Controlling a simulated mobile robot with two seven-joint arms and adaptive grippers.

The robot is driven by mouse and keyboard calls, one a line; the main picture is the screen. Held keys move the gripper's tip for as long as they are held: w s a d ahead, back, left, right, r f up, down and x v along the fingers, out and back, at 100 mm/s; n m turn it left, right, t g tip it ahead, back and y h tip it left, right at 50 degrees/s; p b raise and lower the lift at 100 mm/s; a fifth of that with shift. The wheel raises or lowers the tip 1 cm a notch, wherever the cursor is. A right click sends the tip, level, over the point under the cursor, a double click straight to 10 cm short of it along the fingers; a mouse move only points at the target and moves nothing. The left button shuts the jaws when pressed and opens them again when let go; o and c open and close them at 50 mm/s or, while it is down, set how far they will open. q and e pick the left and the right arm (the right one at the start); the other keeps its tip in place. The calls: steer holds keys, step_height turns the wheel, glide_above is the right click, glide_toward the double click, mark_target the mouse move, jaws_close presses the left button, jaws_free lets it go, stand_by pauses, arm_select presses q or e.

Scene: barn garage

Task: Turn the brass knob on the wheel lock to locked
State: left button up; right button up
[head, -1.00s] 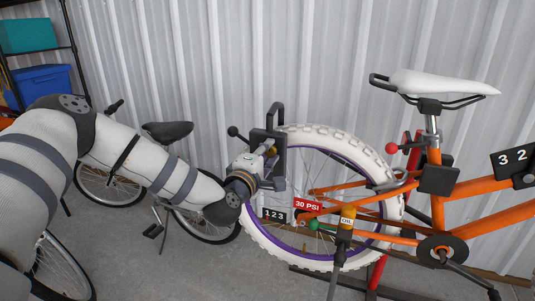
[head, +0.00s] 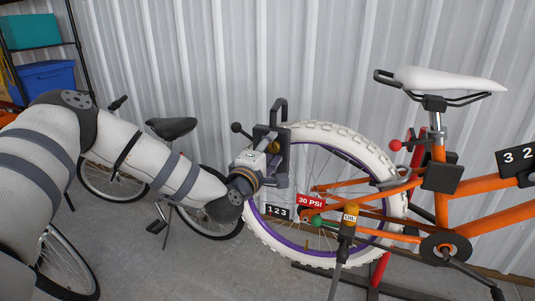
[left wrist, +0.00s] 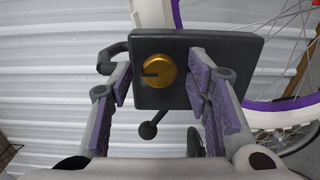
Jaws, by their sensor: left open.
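The wheel lock is a dark grey box (left wrist: 230,62) with a black shackle (head: 279,108), at the upper left of the bike's rear wheel. Its round brass knob (left wrist: 158,71) faces the left wrist camera, with a dark mark pointing left in that picture. In the head view the brass knob (head: 275,147) is mostly hidden by the gripper. My left gripper (left wrist: 160,80) is open, its purple-padded fingers on either side of the knob with gaps. Whether the fingertips touch the box I cannot tell. My right gripper is not in view.
The orange bike (head: 480,220) has a white tyre (head: 350,138) and purple rim. A corrugated wall (head: 330,60) stands close behind.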

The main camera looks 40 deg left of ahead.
arm_select(q)
steer(key=v, duration=1.1)
steer(key=shift+s, duration=0.35)
steer(key=shift+d, duration=0.2)
steer(key=s+d+f+m+g+h+p, duration=0.1)
steer(key=s+d+f+m+g+h, duration=0.1)
steer(key=d+f+m+h, duration=0.25)
steer(key=s+d+f+m+g+h+p, duration=0.1)
steer(key=s+d+f+m+g, duration=0.2)
steer(key=d+f, duration=0.3)
steer(key=s+d+f+m+g+h, duration=0.1)
steer(key=s+d+f+m+g, duration=0.15)
steer(key=s+f, duration=0.3)
steer(key=s+d+f+m+g, duration=0.2)
steer(key=s+f+g, duration=0.1)
steer(key=s+f, duration=0.25)
steer(key=s+a+f+m+g+y+p, duration=0.1)
steer(key=s+m+g, duration=0.3)
steer(key=s, duration=0.8)
steer(key=s+a+f+m+g+y+p, duration=0.1)
steer(key=s+m+g, duration=0.3)
steer(key=s, duration=0.9)
steer(key=shift+s+a+f+g+p, duration=0.35)
steer(key=shift+a+f+g, duration=0.3)
steer(key=shift+f+g, duration=0.15)
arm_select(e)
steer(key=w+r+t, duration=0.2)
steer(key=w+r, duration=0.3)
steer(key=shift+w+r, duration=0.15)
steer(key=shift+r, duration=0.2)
